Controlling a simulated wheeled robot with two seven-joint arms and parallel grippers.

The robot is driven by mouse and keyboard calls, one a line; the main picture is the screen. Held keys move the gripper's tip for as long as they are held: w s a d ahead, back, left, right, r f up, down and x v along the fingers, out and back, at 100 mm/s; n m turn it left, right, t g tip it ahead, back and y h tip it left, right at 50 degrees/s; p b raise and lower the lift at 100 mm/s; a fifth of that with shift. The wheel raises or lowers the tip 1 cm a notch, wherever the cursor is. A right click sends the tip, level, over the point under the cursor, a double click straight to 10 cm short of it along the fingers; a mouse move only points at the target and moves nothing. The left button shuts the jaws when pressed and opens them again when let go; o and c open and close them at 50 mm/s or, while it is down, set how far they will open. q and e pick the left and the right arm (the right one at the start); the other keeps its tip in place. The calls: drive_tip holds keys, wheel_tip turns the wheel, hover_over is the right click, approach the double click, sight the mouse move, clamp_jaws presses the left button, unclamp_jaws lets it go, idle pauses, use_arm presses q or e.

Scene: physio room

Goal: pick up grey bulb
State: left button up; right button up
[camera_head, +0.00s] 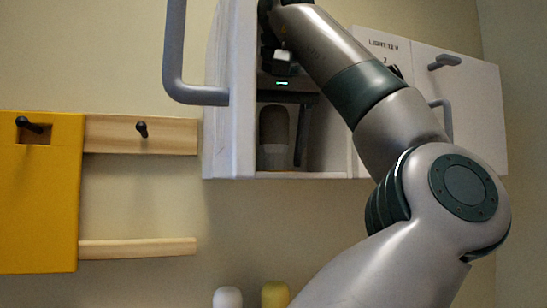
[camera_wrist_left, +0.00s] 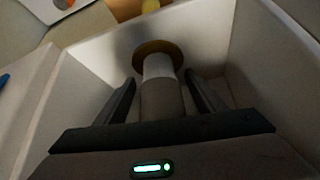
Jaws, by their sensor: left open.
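The grey bulb (camera_head: 273,130) stands upright inside an open compartment of the white wall cabinet (camera_head: 310,175), with a paler lower part. My left gripper (camera_head: 284,112) reaches into the compartment from above. In the left wrist view the open fingers (camera_wrist_left: 160,88) lie on either side of the grey bulb (camera_wrist_left: 160,104), with gaps showing. A white section and a brown round disc (camera_wrist_left: 158,50) show beyond its grey body. One finger is mostly hidden in the head view. My right gripper is not in view.
The open cabinet door with its grey handle (camera_head: 172,60) stands left of the compartment. The compartment walls are close around the gripper. A white bulb-like object (camera_head: 227,297) and a yellow one (camera_head: 275,295) show below. A yellow panel (camera_head: 40,200) and wooden rail (camera_head: 140,135) are left.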

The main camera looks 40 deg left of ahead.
use_arm(q)
drive_tip(key=shift+w+a+f, duration=0.1)
drive_tip(key=shift+f, duration=0.05)
drive_tip(key=c, duration=1.3)
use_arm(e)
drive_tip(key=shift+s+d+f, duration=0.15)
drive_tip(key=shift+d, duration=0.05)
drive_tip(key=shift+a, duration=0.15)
